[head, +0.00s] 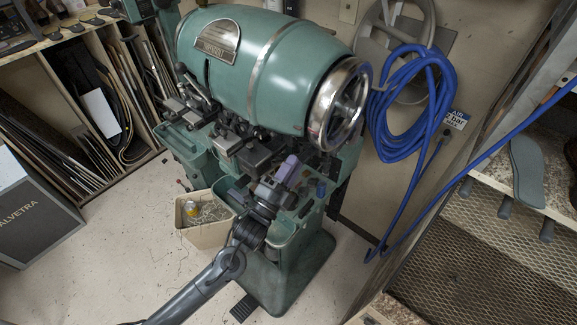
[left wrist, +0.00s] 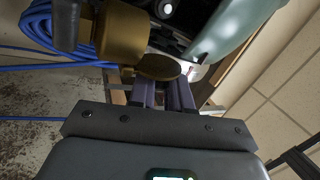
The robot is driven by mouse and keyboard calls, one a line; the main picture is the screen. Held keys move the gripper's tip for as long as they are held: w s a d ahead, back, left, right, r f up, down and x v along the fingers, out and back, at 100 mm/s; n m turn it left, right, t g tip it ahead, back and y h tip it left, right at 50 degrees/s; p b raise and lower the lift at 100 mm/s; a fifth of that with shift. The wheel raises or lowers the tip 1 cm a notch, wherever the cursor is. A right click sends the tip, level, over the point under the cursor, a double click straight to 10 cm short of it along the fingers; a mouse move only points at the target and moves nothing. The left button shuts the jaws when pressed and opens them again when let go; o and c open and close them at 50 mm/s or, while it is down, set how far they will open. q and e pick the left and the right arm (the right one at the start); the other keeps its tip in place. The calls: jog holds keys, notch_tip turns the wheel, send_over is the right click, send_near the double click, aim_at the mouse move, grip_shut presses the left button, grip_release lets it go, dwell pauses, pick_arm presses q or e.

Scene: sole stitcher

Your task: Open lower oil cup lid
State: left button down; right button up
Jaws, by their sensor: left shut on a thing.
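The green stitcher machine (head: 262,65) stands in the middle of the head view. My left gripper (head: 288,168) is at its lower front, below the flywheel. In the left wrist view a brass oil cup (left wrist: 112,38) is close to the left of my purple fingers (left wrist: 164,92). A round brass lid (left wrist: 158,68) juts out from the cup's end, right at the fingertips. The left gripper is shut on the lid; the exact contact is partly hidden. In the head view I cannot make out the cup and lid. My right gripper is not in view.
A spoked flywheel (head: 338,104) sits above the gripper. A cream bin (head: 204,218) with scraps hangs left of my arm. A blue hose (head: 408,105) hangs on the wall at right. A shelf (head: 520,200) stands further right.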

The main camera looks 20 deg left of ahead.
pick_arm(q)
jog(key=shift+s+d+f+m+g+h+b, duration=0.15)
jog(key=shift+m+h, duration=0.3)
jog(key=shift+m, duration=0.4)
jog(key=shift+w+d+f+m+g+h+b, duration=0.15)
jog(key=shift+m+h, duration=0.25)
jog(key=shift+m, duration=0.5)
jog(key=shift+s+d+m+g+h, duration=0.1)
jog(key=shift+s+m+g+h, duration=0.1)
jog(key=shift+m+h, duration=0.45)
jog(key=shift+m, duration=0.3)
jog(key=c, duration=1.2)
grip_release()
jog(key=shift+o, duration=0.2)
jog(key=b+v, duration=0.1)
jog(key=v, duration=0.9)
jog(key=shift+s+b, duration=0.35)
jog(key=shift+b, duration=0.05)
jog(key=shift+f, duration=0.1)
